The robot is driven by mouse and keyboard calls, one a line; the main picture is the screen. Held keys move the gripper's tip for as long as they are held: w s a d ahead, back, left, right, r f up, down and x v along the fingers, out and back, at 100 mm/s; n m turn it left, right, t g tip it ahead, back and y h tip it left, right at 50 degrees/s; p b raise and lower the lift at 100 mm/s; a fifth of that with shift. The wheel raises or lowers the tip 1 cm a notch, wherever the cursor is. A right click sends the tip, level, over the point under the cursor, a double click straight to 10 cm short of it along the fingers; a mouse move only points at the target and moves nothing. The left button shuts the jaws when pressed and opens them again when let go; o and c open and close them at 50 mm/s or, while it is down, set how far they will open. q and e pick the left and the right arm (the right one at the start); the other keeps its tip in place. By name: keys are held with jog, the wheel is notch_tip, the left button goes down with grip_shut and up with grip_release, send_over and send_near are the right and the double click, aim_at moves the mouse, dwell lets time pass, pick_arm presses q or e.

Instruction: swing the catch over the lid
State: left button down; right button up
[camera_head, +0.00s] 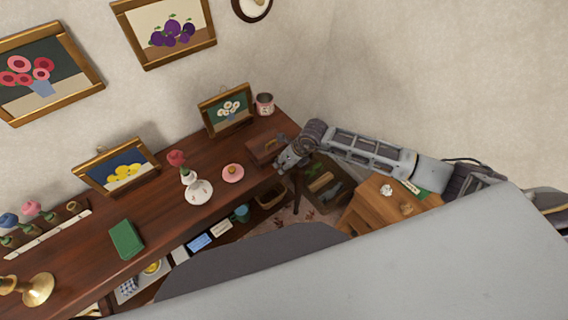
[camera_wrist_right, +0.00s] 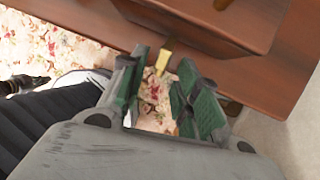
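A small brown wooden box (camera_head: 264,149) sits at the right end of the dark wooden shelf in the head view. In the right wrist view the box (camera_wrist_right: 200,28) is at the top, with a brass catch (camera_wrist_right: 163,60) sticking out from its near side. My right gripper (camera_head: 282,164) is beside the box in the head view. In the right wrist view its green-padded fingers (camera_wrist_right: 161,72) are apart, with the catch between their tips in the picture; I cannot tell whether they touch it. The catch is too small to make out in the head view. My left gripper is not in view.
On the shelf (camera_head: 90,255) are a pink dish (camera_head: 232,173), a white vase (camera_head: 198,190), a pink-and-white cup (camera_head: 264,104), a green book (camera_head: 126,239) and a brass candlestick (camera_head: 38,289). Framed pictures stand behind. A small wooden table (camera_head: 372,212) is below right.

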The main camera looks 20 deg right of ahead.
jog(key=shift+w+f, duration=0.1)
jog(key=shift+f, duration=0.15)
jog(key=shift+a, duration=0.1)
grip_shut()
